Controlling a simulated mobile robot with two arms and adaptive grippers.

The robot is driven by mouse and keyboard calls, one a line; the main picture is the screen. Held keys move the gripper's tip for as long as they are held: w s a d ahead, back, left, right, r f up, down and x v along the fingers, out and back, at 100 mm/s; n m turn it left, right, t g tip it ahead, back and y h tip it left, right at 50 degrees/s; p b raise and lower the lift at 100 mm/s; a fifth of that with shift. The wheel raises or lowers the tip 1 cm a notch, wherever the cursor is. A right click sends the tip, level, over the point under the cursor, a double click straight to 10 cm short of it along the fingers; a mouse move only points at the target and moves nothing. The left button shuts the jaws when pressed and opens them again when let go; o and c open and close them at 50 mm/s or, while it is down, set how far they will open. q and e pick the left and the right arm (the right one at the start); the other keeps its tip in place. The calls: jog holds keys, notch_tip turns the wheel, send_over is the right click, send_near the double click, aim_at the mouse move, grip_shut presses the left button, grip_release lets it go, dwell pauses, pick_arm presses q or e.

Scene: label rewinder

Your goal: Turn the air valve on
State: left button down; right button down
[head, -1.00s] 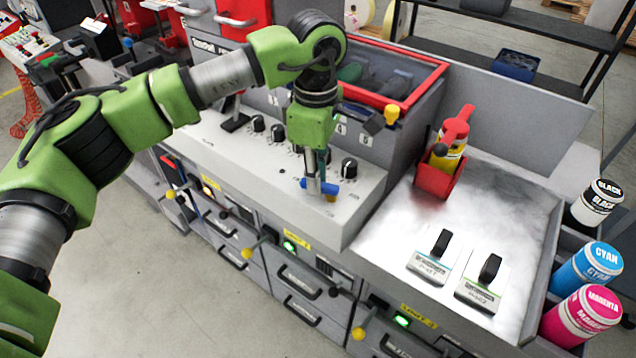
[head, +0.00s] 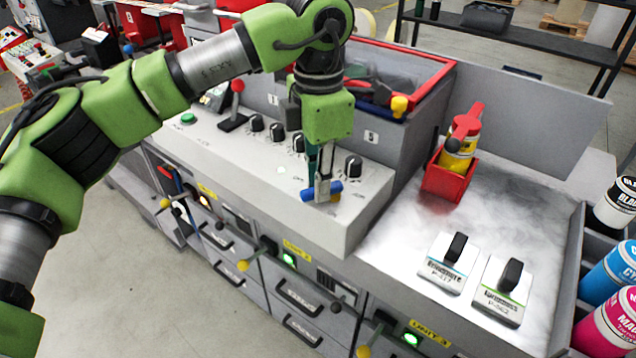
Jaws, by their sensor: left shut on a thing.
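The air valve has a blue handle (head: 335,187) on the front right part of the light grey console top. A small brass-coloured part (head: 335,198) shows beside the handle. My left gripper (head: 321,188) points down from above and is shut on the blue handle, whose two ends stick out on either side of the fingers. The handle lies slantwise, its right end a little higher in the picture. The fingers hide the handle's middle and most of the valve body. My right gripper is not in view.
A row of black knobs (head: 353,166) stands just behind the valve. A red-framed bin (head: 440,80) rises behind the console. A red holder with a yellow bottle (head: 450,178) and two black-handled plates (head: 452,262) are on the metal top at right. Ink bottles (head: 608,322) line the right edge.

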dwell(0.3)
pick_arm(q)
jog(key=c, duration=2)
grip_release()
jog(key=shift+r, duration=0.15)
notch_tip(320, 180, up, 12)
jog(key=shift+f, duration=0.1)
